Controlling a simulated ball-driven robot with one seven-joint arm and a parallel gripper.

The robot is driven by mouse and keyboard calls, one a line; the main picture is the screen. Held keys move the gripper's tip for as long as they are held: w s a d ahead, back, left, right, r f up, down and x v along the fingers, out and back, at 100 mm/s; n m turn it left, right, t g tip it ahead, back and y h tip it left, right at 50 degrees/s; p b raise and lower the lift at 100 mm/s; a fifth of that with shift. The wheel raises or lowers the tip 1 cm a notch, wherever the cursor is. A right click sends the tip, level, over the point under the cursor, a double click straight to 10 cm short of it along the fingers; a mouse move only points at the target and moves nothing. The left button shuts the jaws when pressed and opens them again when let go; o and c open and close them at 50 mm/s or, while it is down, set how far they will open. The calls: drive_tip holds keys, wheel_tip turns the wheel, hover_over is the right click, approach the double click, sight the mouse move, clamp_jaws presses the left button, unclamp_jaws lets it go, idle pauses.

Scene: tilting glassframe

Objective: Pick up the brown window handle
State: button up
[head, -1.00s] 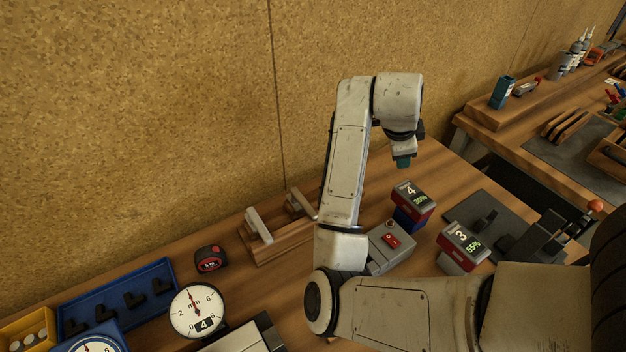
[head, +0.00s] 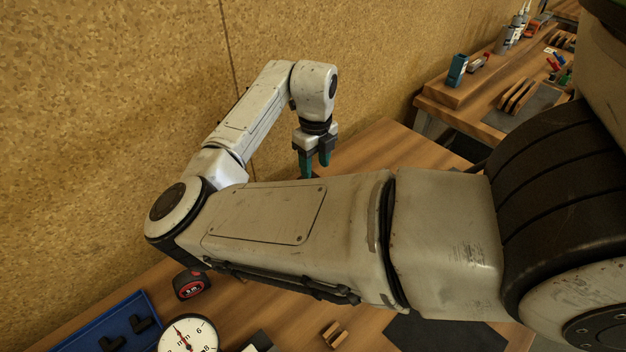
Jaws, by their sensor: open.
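My gripper (head: 315,164) hangs pointing down from my raised arm, with its teal fingertips apart and nothing between them. It is above the wooden bench (head: 385,150), close to the cork wall. I cannot make out the brown window handle in this view. The part of the bench where a wooden holder with upright handles showed earlier is now hidden behind my arm.
A red-and-black tape measure (head: 190,285), a round dial gauge (head: 188,335) and a blue tray (head: 110,330) with black parts are at the lower left. A small wooden piece (head: 334,334) lies below my arm. A second bench (head: 480,100) stands at upper right.

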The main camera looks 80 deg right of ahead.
sight(315, 176)
drive_tip(key=shift+d+f+p, duration=0.15)
drive_tip(key=shift+f+p, duration=0.35)
drive_tip(key=shift+f, duration=1.05)
drive_tip(key=shift+d+f+p, duration=0.1)
drive_tip(key=shift+f+p, duration=0.35)
drive_tip(key=shift+f, duration=1.1)
clamp_jaws()
